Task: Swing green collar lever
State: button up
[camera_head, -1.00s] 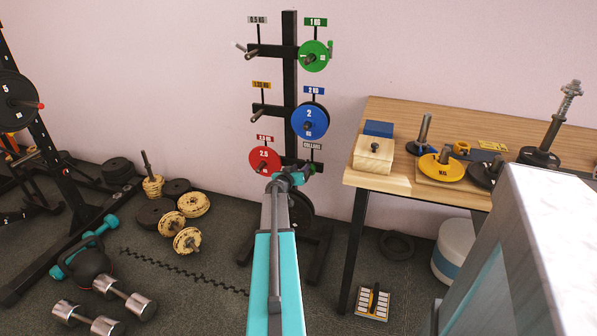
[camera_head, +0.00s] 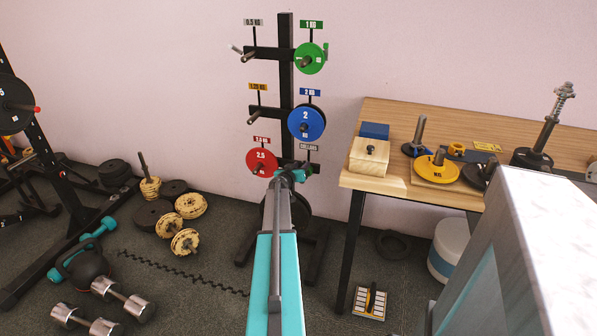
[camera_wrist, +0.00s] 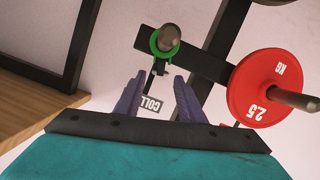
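A green collar (camera_wrist: 164,40) sits around a peg on the weight rack, above my fingers in the wrist view. The label behind it begins "COLL". I cannot clearly make out its lever. In the head view, a small bit of green shows at the COLLARS peg (camera_head: 313,168), partly hidden by my gripper (camera_head: 290,174). In the wrist view, my gripper (camera_wrist: 159,77) has its two purple fingers apart with nothing between them. The fingertips point toward the rack just short of the collar in the picture. I see no contact.
A red 2.5 plate (camera_head: 262,160) hangs close on the left; it also shows in the wrist view (camera_wrist: 265,86). Blue (camera_head: 306,122) and green (camera_head: 311,58) plates hang higher. A wooden table (camera_head: 372,183) stands at right; dumbbells and a kettlebell lie at left.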

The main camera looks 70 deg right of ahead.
jog(key=shift+b+x, duration=0.95)
jog(key=shift+x, duration=0.45)
jog(key=c, duration=0.5)
jog(key=shift+c, duration=0.2)
